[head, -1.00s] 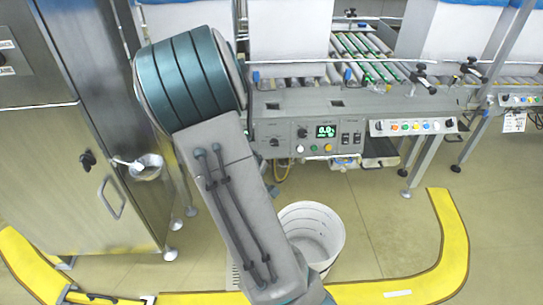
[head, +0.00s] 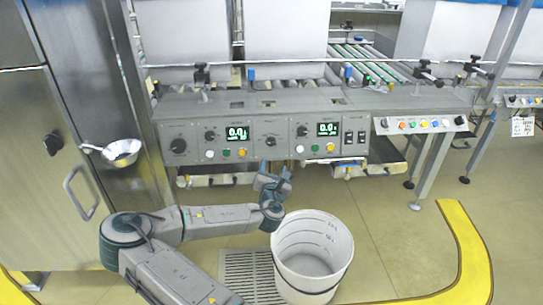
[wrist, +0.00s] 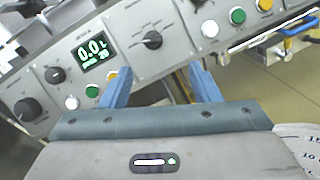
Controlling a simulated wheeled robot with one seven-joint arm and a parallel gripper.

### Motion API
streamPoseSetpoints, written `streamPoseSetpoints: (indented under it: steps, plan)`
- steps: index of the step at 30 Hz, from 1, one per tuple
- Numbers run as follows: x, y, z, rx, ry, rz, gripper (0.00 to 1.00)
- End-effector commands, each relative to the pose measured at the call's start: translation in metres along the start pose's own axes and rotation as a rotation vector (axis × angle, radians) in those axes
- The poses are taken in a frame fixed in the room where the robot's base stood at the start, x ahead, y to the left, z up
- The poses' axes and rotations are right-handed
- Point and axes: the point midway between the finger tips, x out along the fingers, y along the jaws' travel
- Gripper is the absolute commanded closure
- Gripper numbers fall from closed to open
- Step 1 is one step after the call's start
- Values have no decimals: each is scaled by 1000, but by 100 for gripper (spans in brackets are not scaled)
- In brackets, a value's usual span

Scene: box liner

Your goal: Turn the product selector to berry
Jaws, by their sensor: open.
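The control panel (head: 255,132) carries several black knobs, and I cannot read their labels. A pointer knob (head: 270,141) sits alone on the middle section, between the two green-lit displays. It also shows in the wrist view (wrist: 152,40), ahead of and between my fingers. I cannot confirm from the lettering that this is the product selector, nor which product it points to. My gripper (head: 277,172) is below and in front of this section, empty. In the wrist view its two blue fingers (wrist: 160,70) are spread apart, and neither appears to touch the knob.
A large black dial (head: 178,145) and coloured buttons (head: 227,153) flank the middle section on the left, with rocker switches (head: 355,137) on the right. A white bucket (head: 312,268) stands below my gripper. A steel cabinet (head: 55,170) is at left.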

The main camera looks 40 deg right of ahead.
Motion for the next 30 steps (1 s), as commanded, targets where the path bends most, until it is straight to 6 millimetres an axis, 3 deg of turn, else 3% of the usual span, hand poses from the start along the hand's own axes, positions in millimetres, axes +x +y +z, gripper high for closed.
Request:
streamPoseSetpoints:
  steps: [8,21,30]
  plan:
    - [15,8,-5,-69,-10,50,44]
    - [96,11,-5,-66,-9,49,44]
    - [132,13,-4,-66,-8,47,44]
